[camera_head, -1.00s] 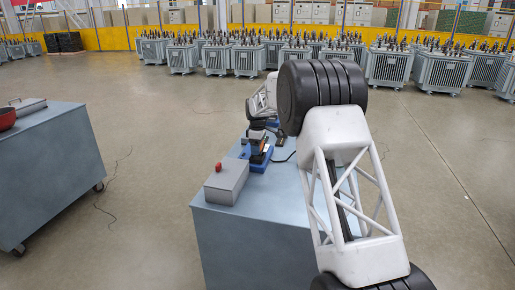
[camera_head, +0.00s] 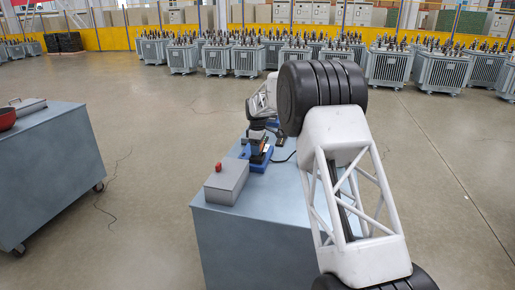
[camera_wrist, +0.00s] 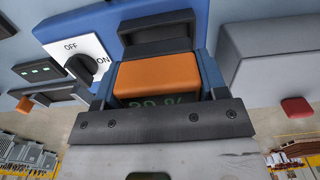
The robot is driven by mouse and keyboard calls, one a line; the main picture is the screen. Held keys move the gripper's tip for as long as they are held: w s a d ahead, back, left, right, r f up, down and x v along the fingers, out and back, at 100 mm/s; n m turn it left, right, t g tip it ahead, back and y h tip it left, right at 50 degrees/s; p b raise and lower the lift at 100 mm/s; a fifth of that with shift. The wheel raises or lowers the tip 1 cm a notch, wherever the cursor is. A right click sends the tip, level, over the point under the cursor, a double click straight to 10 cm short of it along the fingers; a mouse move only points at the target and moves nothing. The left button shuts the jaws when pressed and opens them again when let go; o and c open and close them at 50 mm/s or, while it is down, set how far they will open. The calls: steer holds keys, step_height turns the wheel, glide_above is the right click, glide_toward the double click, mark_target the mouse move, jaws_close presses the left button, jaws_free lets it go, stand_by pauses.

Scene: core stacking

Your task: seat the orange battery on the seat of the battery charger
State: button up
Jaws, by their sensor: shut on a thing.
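The orange battery (camera_wrist: 158,76) is in the middle of the wrist view, with a dark face showing a partly hidden percent reading. My gripper (camera_wrist: 160,84) is shut on it, with a finger along each side. The blue battery charger (camera_wrist: 115,20) lies right behind the battery, with a dark raised frame (camera_wrist: 155,34) and an OFF/ON knob (camera_wrist: 88,58). Whether the battery touches the seat is hidden. In the head view my gripper (camera_head: 257,139) is over the charger (camera_head: 258,162), and the battery is too small there to make out clearly.
A grey box with a red button (camera_head: 227,182) stands on the table (camera_head: 250,215) in front of the charger; it also fills the right of the wrist view (camera_wrist: 265,55). A cable runs right from the charger. Another table (camera_head: 55,150) with a red pan stands at left.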

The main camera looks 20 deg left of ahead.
steer(key=shift+f, duration=1)
stand_by(0.3)
steer(key=o, duration=1.2)
steer(key=shift+r, duration=3.9)
